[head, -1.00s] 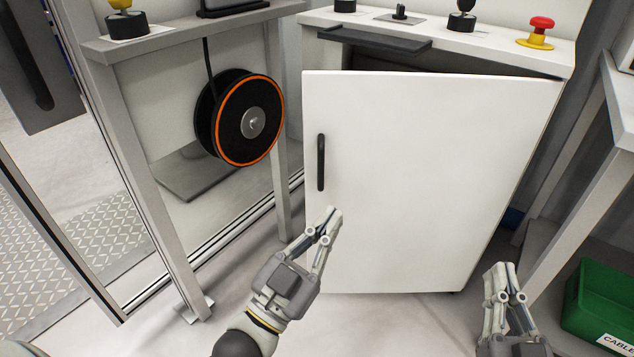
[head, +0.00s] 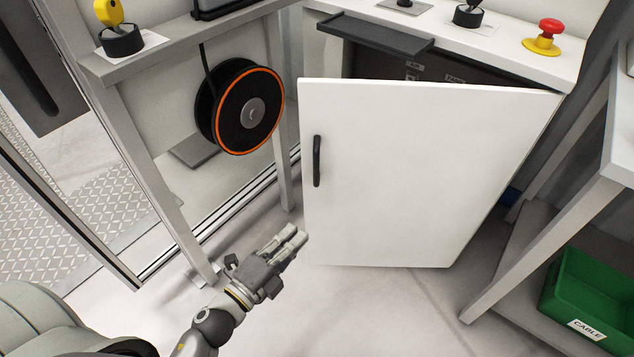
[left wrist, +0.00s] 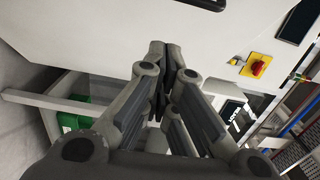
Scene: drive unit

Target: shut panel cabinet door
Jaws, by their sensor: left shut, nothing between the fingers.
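The white panel cabinet door (head: 410,180) stands ajar in the head view. Its hinge side is at the right, and its left edge is swung out from the cabinet (head: 490,42). A black upright handle (head: 317,160) is near the left edge. The dark interior (head: 440,72) with small labels shows above the door. My left gripper (head: 297,236) is shut and empty, low and left of the door's lower left corner, seemingly apart from it. Its closed fingers also fill the middle of the left wrist view (left wrist: 162,58). My right gripper is not in view.
A cable reel (head: 240,107) hangs on the frame at the left. A green bin (head: 590,300) sits on the right bench's lower shelf. The floor before the door is clear.

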